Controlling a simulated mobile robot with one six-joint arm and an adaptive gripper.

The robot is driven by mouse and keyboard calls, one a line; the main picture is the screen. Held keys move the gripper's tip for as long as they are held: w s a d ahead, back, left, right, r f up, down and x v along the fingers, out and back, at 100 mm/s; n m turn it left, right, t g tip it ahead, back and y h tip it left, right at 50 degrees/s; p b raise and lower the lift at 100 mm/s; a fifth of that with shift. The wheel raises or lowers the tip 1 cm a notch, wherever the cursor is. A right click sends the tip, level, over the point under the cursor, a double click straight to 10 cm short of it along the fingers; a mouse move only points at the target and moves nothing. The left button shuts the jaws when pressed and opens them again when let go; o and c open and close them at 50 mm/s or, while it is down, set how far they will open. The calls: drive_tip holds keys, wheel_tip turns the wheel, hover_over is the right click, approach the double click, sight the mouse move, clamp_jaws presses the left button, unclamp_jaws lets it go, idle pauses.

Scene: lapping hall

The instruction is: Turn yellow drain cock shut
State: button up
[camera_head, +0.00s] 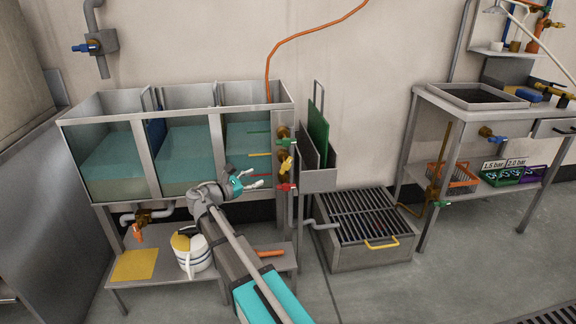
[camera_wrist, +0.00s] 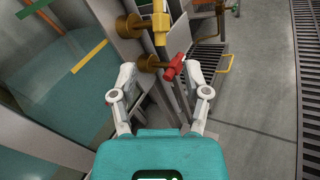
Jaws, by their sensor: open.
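The yellow drain cock (camera_head: 287,164) sits on a brass fitting at the right end of the tank row, between a green cock (camera_head: 284,142) above and a red cock (camera_head: 286,187) below. In the wrist view the yellow handle (camera_wrist: 160,22) is at the top, its upper end near the picture edge, beside its brass body (camera_wrist: 131,26). My gripper (camera_head: 262,180) is open and empty, left of and a little below the yellow handle in the head view. In the wrist view my gripper (camera_wrist: 162,76) has the red handle (camera_wrist: 174,67) showing between its fingers, and the yellow handle lies beyond them. No contact is visible.
Glass-sided tanks (camera_head: 105,165) with teal liquid stand left of the cocks. A sheet-metal holder (camera_head: 318,180) with a green plate stands close on the right. A slatted floor box (camera_head: 370,250) lies lower right. A white jug (camera_head: 195,258) stands on the lower shelf.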

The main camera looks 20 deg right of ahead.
sight(285, 165)
drive_tip(key=shift+d, duration=0.15)
drive_tip(key=shift+x, duration=6.75)
drive_tip(key=shift+c, duration=0.2)
clamp_jaws()
drive_tip(key=shift+s+d, duration=0.1)
drive_tip(key=shift+d, duration=0.2)
drive_tip(key=shift+a, duration=0.3)
